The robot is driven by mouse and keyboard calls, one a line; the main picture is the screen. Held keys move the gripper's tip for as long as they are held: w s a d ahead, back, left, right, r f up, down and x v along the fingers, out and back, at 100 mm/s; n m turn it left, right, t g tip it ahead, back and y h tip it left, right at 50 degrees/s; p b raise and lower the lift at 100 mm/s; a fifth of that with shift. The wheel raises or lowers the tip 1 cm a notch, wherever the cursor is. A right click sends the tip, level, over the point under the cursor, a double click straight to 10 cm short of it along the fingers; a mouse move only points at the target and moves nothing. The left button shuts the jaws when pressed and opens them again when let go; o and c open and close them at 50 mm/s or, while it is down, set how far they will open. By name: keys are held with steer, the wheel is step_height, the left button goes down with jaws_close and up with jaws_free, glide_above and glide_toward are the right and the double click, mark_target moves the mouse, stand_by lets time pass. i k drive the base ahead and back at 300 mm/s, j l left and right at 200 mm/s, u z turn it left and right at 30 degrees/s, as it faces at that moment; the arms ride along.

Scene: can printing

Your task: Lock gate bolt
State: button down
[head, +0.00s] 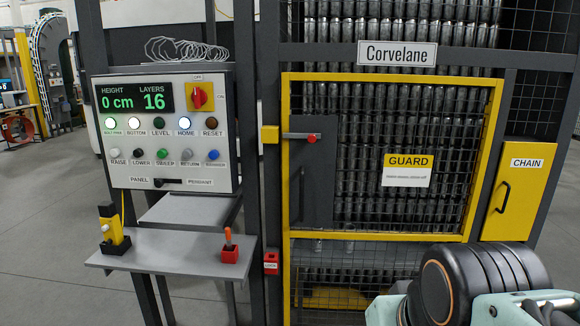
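The gate (392,76) is a yellow-framed mesh door that stands closed, or nearly so, in a dark frame. Its bolt (295,135) is a short horizontal grey bar with a red knob (311,139) at its right end, over a dark plate (318,190) on the gate's left side. A yellow block (270,134) sits on the post just left of the bar. The bar's left end is close to this block; I cannot tell whether it enters it. Parts of my arm show at the bottom right, well away from the bolt. My gripper is not in view.
A control panel (170,170) stands left of the gate, above a grey shelf (165,250) with a yellow device (112,228) and an orange-handled red box (231,250). A red lock (271,263) hangs low on the post. A yellow CHAIN door (518,190) is at right.

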mark_target(312, 138)
steer(key=i+j+z, duration=0.25)
steer(key=i, duration=0.2)
steer(key=i+j+z, duration=0.2)
steer(key=i, duration=0.3)
steer(key=i+j+z, duration=0.25)
steer(key=i, duration=0.2)
steer(key=j+z, duration=0.1)
steer(key=u, duration=0.1)
